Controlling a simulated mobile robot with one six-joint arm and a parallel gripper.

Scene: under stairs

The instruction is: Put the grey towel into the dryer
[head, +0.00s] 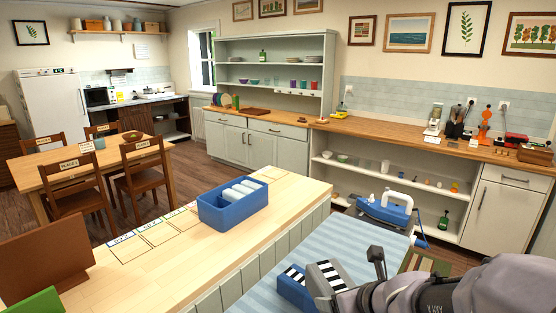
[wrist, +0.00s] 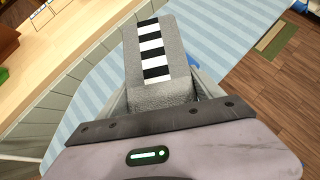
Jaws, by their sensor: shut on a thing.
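The grey towel (head: 325,274), a thick folded block with a black-and-white checkered band, is at the lower middle of the head view. It fills the upper middle of the wrist view (wrist: 188,55). My gripper (head: 343,280) is shut on its near end; in the wrist view the jaws (wrist: 165,100) sit on both sides of it. The towel is over the striped ironing board (head: 262,298); I cannot tell whether it touches it. A blue towel (head: 296,292) with a similar band is just left of it. I see no dryer in either view.
A blue-and-white iron (head: 384,210) stands at the board's far end. A wooden counter (head: 120,285) with a blue bin (head: 222,216) runs along the left. The dining table (head: 85,160) and chairs are farther back left. Wood floor shows beyond the board.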

